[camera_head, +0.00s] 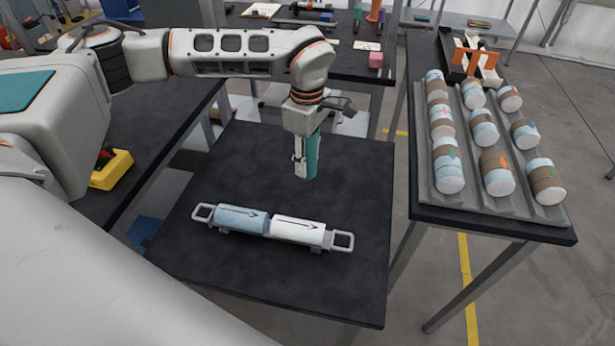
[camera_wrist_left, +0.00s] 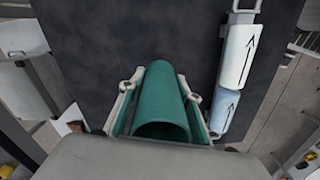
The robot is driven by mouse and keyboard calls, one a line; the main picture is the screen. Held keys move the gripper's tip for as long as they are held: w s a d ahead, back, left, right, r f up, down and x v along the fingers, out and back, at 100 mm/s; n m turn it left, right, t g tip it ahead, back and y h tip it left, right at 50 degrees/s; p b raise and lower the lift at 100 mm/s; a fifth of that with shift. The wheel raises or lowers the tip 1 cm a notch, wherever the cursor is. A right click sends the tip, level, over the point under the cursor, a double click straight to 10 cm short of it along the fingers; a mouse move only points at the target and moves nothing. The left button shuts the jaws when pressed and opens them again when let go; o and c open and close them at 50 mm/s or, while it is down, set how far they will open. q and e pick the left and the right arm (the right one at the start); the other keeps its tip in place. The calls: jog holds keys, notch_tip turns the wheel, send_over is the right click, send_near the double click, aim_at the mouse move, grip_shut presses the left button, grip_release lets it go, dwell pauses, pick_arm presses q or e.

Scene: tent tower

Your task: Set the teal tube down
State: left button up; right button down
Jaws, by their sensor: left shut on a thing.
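My left gripper (camera_head: 299,158) is shut on the teal tube (camera_head: 312,155) and holds it upright, over the middle of the dark table (camera_head: 240,155). In the left wrist view the teal tube (camera_wrist_left: 162,100) sits between the two fingers of the left gripper (camera_wrist_left: 162,98), its open end toward the camera. Whether the tube's lower end touches the table I cannot tell. My right gripper is not in view.
A holder with a light blue cylinder (camera_head: 242,219) and a white cylinder (camera_head: 297,231) lies near the front of the table. A grey rack (camera_head: 470,185) of banded cylinders stands on the right table. Bare tabletop surrounds the tube.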

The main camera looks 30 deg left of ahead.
aim_at(308, 141)
pick_arm(q)
jog(key=shift+w+f, duration=0.1)
jog(key=shift+f, duration=3.15)
jog(key=o, duration=1.2)
jog(key=shift+f, duration=0.15)
notch_tip(308, 141, up, 12)
jog(key=shift+r, duration=0.2)
jog(key=shift+d, duration=0.1)
